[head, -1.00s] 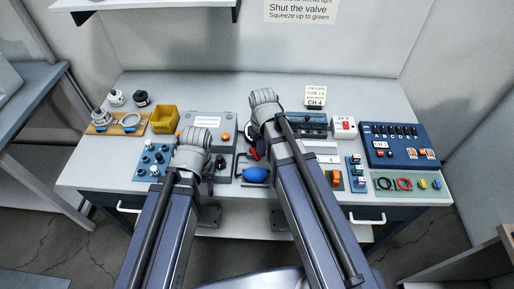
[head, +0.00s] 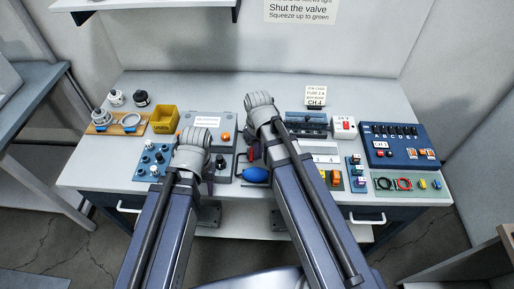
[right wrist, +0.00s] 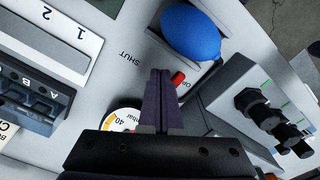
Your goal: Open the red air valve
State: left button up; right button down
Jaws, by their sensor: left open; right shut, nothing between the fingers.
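The red air valve handle (right wrist: 178,79) shows in the right wrist view as a short red piece beside the letters "OP"; the word "SHUT" is printed further left. The rest of the valve is hidden behind my fingers. My right gripper (right wrist: 160,73) is shut and empty, its fingertips close beside the red handle; I cannot tell whether they touch. In the head view a bit of red (head: 250,155) shows beside my right arm, which hides most of the valve. My left gripper (head: 210,184) is open and empty over the table's front left part.
A blue squeeze bulb (right wrist: 190,32) lies near the valve; it shows in the head view too (head: 256,175). A round gauge (right wrist: 122,118) is partly covered by my right gripper. A yellow bin (head: 164,120), a grey box (head: 207,122) and a blue switch panel (head: 393,145) stand around.

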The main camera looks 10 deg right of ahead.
jog(key=shift+r, duration=0.1)
jog(key=r+p, duration=0.5)
jog(key=p, duration=0.1)
jog(key=shift+s+d+r, duration=0.1)
jog(key=shift+d+r, duration=0.2)
jog(key=shift+r, duration=0.1)
dwell(0.3)
jog(key=s+a+n+h, duration=0.1)
jog(key=s+a, duration=0.7)
jog(key=s, duration=0.1)
jog(key=shift+s, duration=0.2)
jog(key=shift+s, duration=0.1)
